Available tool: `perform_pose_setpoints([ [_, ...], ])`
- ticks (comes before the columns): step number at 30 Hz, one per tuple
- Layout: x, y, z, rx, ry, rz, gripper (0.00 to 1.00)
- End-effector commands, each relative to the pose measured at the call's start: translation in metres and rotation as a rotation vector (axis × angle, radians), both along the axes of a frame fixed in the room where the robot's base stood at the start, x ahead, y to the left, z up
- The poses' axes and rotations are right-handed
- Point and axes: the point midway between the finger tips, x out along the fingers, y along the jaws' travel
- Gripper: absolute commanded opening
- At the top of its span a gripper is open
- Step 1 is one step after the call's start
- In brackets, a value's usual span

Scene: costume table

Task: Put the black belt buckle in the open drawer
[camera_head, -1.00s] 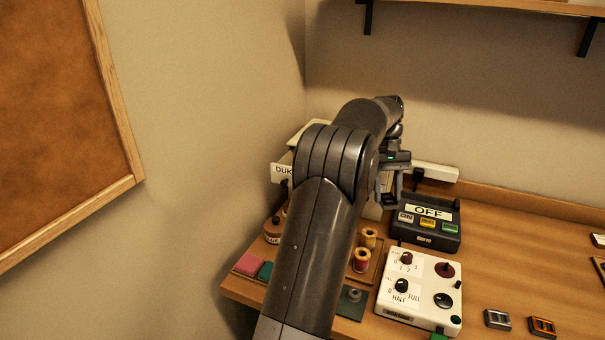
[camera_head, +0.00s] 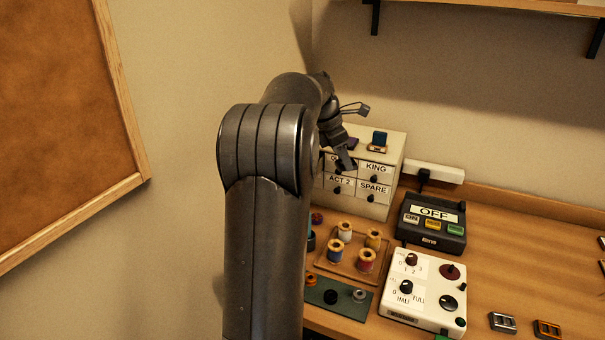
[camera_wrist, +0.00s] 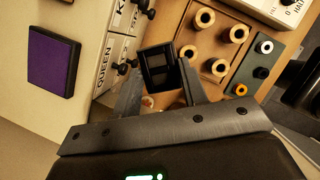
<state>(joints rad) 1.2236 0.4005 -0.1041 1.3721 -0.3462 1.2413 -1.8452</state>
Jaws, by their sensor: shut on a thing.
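The black belt buckle (camera_wrist: 158,62) shows in the wrist view between my two fingertips. My gripper (camera_wrist: 160,75) is shut on it, and the buckle is tilted there. In the head view my gripper (camera_head: 342,158) is in front of the upper left of the small cream drawer cabinet (camera_head: 395,160). The labels KING, ACT 2 and SPARE show there, and a partly covered one reads QUEEN in the wrist view. These drawer fronts look shut. The open drawer cannot be made out now; my arm covers the cabinet's left side in the head view.
A purple pad (camera_wrist: 50,62) and a blue block (camera_head: 379,139) are on the cabinet top. A spool tray (camera_head: 335,266), a green board (camera_head: 350,305), a white control box (camera_head: 425,290) and an OFF box (camera_head: 432,220) stand in front and right. Two buckles lie at lower right.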

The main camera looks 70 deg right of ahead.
Motion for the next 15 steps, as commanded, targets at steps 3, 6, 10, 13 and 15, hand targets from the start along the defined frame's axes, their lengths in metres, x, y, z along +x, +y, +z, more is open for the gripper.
perform_pose_setpoints([
  [3, 0.004, -0.003, 0.007, -0.003, -0.002, 0.189, 0.17],
  [6, 0.008, -0.006, 0.013, -0.002, -0.002, 0.346, 0.17],
  [10, 0.013, -0.009, 0.02, -0.001, -0.002, 0.536, 0.17],
  [13, 0.016, -0.012, 0.026, -0.003, -0.001, 0.669, 0.17],
  [15, 0.018, -0.013, 0.029, -0.001, -0.001, 0.749, 0.17],
])
